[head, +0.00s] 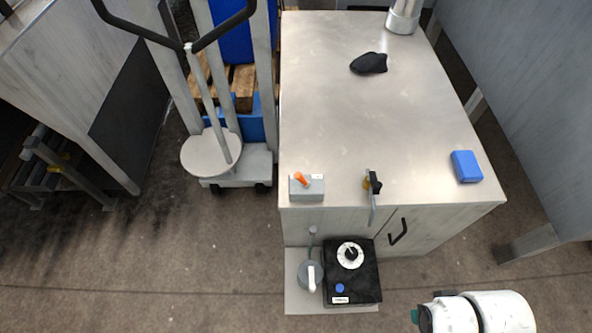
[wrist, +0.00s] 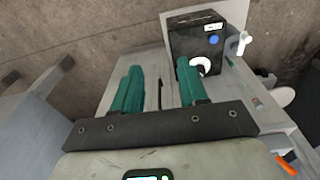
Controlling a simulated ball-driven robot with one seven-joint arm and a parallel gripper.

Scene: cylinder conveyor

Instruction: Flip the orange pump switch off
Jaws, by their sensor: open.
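The orange pump switch (head: 302,180) is a small lever on a grey box (head: 310,190) at the front left corner of the steel-topped cabinet. The orange lever leans up and to the left in the head view. It also shows at the lower right edge of the wrist view (wrist: 286,165). My gripper (wrist: 160,78) is open and empty, with two teal fingers spread apart. In the head view my arm is at the bottom right, well away from the switch, and only a bit of teal shows there.
The cabinet top (head: 370,110) holds a blue block (head: 466,166), a black item (head: 369,63), a metal cylinder (head: 403,16) and a tap-like lever (head: 373,190). A black box with a dial (head: 352,285) stands in front. A trolley (head: 240,165) is left; the floor at front left is clear.

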